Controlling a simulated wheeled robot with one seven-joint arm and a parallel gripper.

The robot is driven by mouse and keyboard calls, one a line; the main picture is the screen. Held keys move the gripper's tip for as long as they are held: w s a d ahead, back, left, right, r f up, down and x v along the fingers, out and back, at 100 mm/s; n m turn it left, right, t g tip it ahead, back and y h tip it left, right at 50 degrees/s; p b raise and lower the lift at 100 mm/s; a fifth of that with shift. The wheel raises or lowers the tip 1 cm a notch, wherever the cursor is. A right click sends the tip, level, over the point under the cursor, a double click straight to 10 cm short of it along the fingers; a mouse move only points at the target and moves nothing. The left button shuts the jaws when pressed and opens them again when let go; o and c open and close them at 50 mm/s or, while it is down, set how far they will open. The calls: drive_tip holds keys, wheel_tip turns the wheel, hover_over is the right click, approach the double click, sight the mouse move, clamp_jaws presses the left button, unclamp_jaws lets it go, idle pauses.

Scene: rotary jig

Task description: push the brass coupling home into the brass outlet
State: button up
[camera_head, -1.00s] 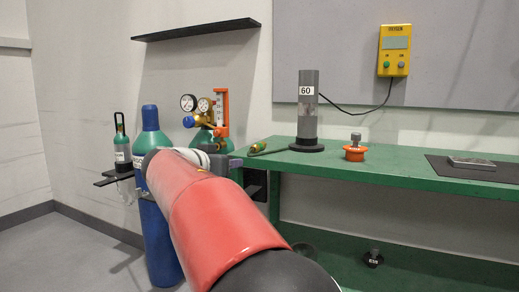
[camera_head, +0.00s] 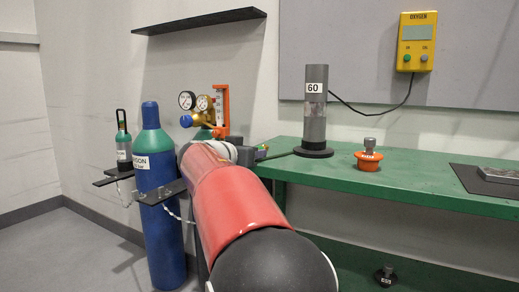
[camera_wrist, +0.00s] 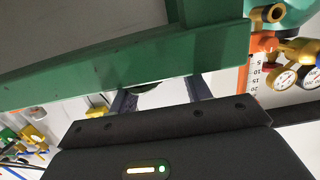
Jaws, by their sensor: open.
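My gripper (camera_wrist: 160,90) is open in the wrist view, its two dark fingers apart at the green bench edge, with no coupling visible between them. In the head view my arm hides most of it.
The green bench (camera_head: 420,198) runs right, bearing a grey column marked 60 (camera_head: 315,110) and an orange-based part (camera_head: 369,160). The large blue-green cylinder (camera_head: 160,200) stands left of my arm, the flowmeter (camera_head: 222,108) behind. Floor at far left is clear.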

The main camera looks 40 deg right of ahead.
drive_tip(key=x, duration=0.3)
drive_tip(key=shift+d+r+p, duration=0.15)
drive_tip(key=shift+d+p, duration=0.25)
drive_tip(key=shift+d, duration=0.05)
clamp_jaws()
drive_tip(key=shift+r, duration=0.1)
